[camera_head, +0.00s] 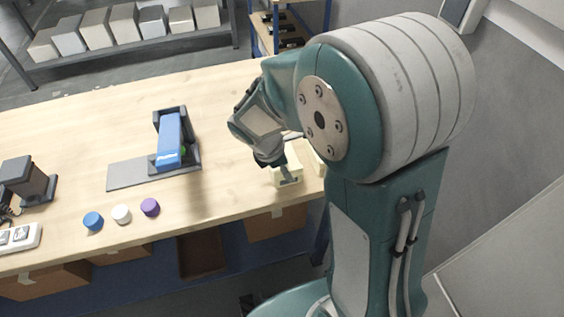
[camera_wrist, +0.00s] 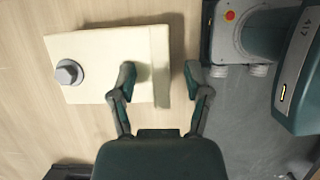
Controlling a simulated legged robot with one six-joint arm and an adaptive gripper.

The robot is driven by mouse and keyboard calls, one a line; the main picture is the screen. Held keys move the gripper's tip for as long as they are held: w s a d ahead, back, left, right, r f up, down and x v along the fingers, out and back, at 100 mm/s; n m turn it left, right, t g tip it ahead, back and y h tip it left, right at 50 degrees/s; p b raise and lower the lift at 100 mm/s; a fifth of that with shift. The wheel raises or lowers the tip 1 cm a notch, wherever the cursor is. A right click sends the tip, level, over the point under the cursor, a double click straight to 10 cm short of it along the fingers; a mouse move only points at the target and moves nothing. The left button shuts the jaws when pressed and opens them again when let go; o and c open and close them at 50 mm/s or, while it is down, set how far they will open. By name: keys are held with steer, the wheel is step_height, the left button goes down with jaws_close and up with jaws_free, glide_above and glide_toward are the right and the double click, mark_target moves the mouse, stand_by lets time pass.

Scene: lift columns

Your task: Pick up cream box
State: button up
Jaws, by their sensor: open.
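The cream box (camera_head: 289,177) sits near the right front edge of the wooden table, partly hidden by my gripper in the head view. In the wrist view, the cream box (camera_wrist: 105,52) is a pale block at the left, with a grey knob on its face. My gripper (camera_wrist: 160,76) is open. Its left finger overlaps the box in the picture, and its right finger is past the box's right edge. Nothing is visibly held. In the head view my gripper (camera_head: 270,160) is just above the box; I cannot tell whether it touches.
Another cream piece (camera_head: 316,158) shows beside the box, partly behind my arm. A blue device (camera_head: 170,140) stands on a grey base at mid-table. Blue (camera_head: 93,221), white (camera_head: 121,214) and purple (camera_head: 150,207) caps lie near the front edge. Bare wood lies between these and the box.

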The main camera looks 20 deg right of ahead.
steer(key=shift+s, duration=0.1)
jaws_close()
steer(key=shift+r, duration=0.1)
